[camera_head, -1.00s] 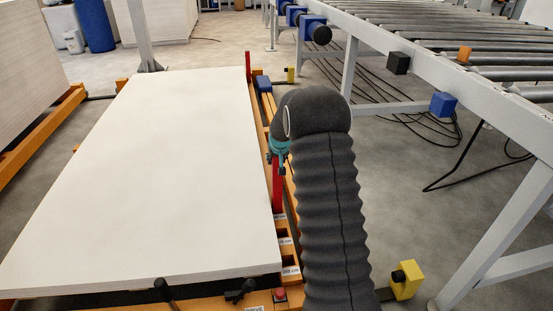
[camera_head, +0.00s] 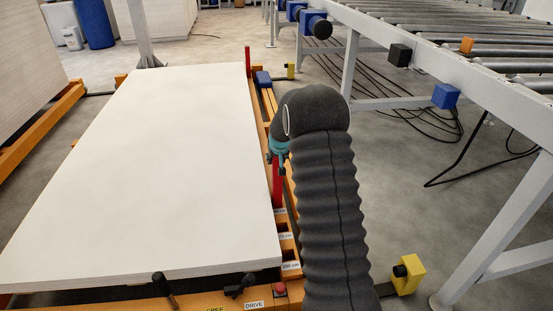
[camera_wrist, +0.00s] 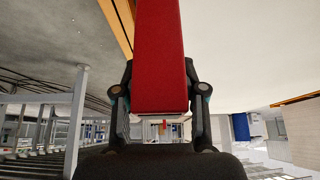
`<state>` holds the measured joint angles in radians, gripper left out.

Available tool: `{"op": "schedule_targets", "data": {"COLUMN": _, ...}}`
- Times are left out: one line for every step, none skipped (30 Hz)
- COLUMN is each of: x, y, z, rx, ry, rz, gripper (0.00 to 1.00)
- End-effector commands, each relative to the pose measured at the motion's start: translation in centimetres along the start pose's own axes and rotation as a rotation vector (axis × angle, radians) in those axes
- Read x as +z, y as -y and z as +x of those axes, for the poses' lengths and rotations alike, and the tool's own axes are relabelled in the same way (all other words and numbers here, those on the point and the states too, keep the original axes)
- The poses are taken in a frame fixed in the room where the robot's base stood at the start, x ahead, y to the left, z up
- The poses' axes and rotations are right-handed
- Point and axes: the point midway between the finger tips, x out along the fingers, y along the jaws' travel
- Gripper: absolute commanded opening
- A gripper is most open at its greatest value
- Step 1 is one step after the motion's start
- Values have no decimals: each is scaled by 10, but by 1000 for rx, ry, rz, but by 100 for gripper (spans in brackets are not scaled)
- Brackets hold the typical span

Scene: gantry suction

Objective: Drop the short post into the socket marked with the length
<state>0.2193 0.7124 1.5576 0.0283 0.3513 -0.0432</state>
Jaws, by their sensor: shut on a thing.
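My gripper (camera_head: 279,150) is shut on a red post (camera_head: 277,188), beside the right edge of the big white panel (camera_head: 160,170). In the wrist view the red post (camera_wrist: 160,55) stands out between the two dark fingers of my gripper (camera_wrist: 160,92). In the head view the post hangs roughly upright, its lower end by the farthest of the labelled sockets. I cannot tell whether it touches the rail. Dark sockets with white labels (camera_head: 291,266) line the orange rail nearer the camera; the writing is too small to read surely. My dark arm hides part of the rail.
Another red post (camera_head: 248,62) stands at the panel's far right corner. A roller conveyor (camera_head: 450,75) runs along the right, with cables on the floor below. A yellow block (camera_head: 408,274) stands at the lower right. A red button (camera_head: 280,289) sits on the near orange beam.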

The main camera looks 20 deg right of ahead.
Motion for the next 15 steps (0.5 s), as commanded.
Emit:
{"op": "schedule_targets", "data": {"x": 0, "y": 0, "z": 1, "rx": 0, "ry": -4, "rz": 0, "gripper": 0}}
{"op": "schedule_targets", "data": {"x": 0, "y": 0, "z": 2, "rx": 0, "ry": -4, "rz": 0, "gripper": 0}}
{"op": "schedule_targets", "data": {"x": 1, "y": 0, "z": 3, "rx": 0, "ry": -4, "rz": 0, "gripper": 0}}
{"op": "schedule_targets", "data": {"x": 1, "y": 0, "z": 4, "rx": 0, "ry": -4, "rz": 0, "gripper": 0}}
{"op": "schedule_targets", "data": {"x": 2, "y": 0, "z": 5, "rx": 0, "ry": -4, "rz": 0, "gripper": 0}}
{"op": "schedule_targets", "data": {"x": 2, "y": 0, "z": 6, "rx": 0, "ry": -4, "rz": 0, "gripper": 0}}
{"op": "schedule_targets", "data": {"x": 3, "y": 0, "z": 7, "rx": 0, "ry": -4, "rz": 0, "gripper": 0}}
{"op": "schedule_targets", "data": {"x": 3, "y": 0, "z": 7, "rx": 0, "ry": -4, "rz": 0, "gripper": 0}}
{"op": "schedule_targets", "data": {"x": 4, "y": 0, "z": 8, "rx": 0, "ry": -4, "rz": 0, "gripper": 0}}
{"op": "schedule_targets", "data": {"x": 4, "y": 0, "z": 9, "rx": 0, "ry": -4, "rz": 0, "gripper": 0}}
{"op": "schedule_targets", "data": {"x": 5, "y": 0, "z": 10, "rx": 0, "ry": -4, "rz": 0, "gripper": 0}}
{"op": "schedule_targets", "data": {"x": 5, "y": 0, "z": 11, "rx": 0, "ry": -4, "rz": 0, "gripper": 0}}
{"op": "schedule_targets", "data": {"x": 6, "y": 0, "z": 12, "rx": 0, "ry": -4, "rz": 0, "gripper": 0}}
{"op": "schedule_targets", "data": {"x": 6, "y": 0, "z": 13, "rx": 0, "ry": -4, "rz": 0, "gripper": 0}}
{"op": "schedule_targets", "data": {"x": 7, "y": 0, "z": 14, "rx": 0, "ry": -4, "rz": 0, "gripper": 0}}
